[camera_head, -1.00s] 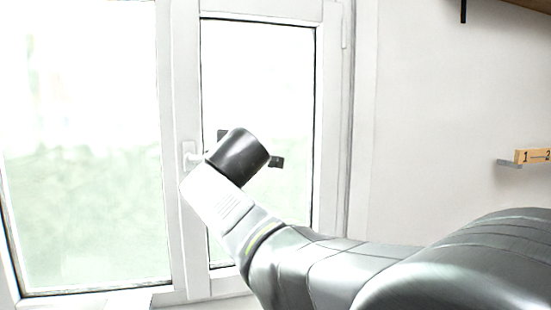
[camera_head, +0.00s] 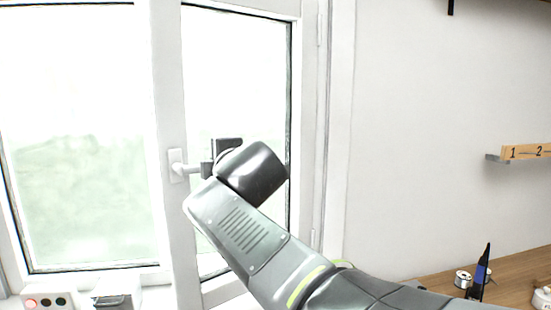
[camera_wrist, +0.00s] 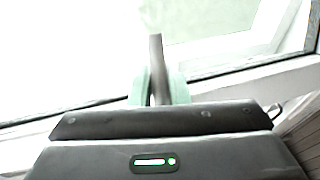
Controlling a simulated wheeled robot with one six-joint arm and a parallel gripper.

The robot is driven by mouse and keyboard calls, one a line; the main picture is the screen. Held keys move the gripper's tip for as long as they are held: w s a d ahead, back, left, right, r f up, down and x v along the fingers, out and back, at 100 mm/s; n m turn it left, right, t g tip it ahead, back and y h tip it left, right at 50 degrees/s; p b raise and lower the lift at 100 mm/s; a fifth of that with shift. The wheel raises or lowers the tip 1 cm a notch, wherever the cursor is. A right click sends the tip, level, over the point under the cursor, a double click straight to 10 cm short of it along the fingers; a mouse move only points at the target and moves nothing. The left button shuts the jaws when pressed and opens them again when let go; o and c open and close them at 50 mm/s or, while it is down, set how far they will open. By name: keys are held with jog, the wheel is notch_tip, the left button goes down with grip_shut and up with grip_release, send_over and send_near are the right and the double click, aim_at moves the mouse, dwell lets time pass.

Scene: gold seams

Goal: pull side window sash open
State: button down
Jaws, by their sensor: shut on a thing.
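The side window sash (camera_head: 170,90) is the white-framed narrow pane on the right of the window. Its white handle (camera_head: 178,166) sits on the left stile, with the lever pointing right. My gripper (camera_head: 207,170) is at the lever's end, partly hidden by my wrist in the head view. In the wrist view my gripper (camera_wrist: 157,92) has its pale green finger pads closed on both sides of the handle lever (camera_wrist: 155,50), which looks dark there. I cannot tell whether the sash stands ajar.
A large pane (camera_head: 75,150) fills the left. A control box with round buttons (camera_head: 48,301) and a small grey-white box (camera_head: 113,298) sit below it.

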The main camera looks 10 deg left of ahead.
jog(key=shift+s+d+r, duration=0.15)
jog(key=shift+d, duration=0.1)
jog(key=c, duration=1.5)
grip_release()
jog(key=shift+o, duration=0.2)
jog(key=shift+s, duration=0.15)
jog(key=b+v, duration=0.1)
jog(key=v, duration=1.2)
jog(key=shift+s+d, duration=0.2)
jog(key=shift+s, duration=0.05)
jog(key=shift+c, duration=0.2)
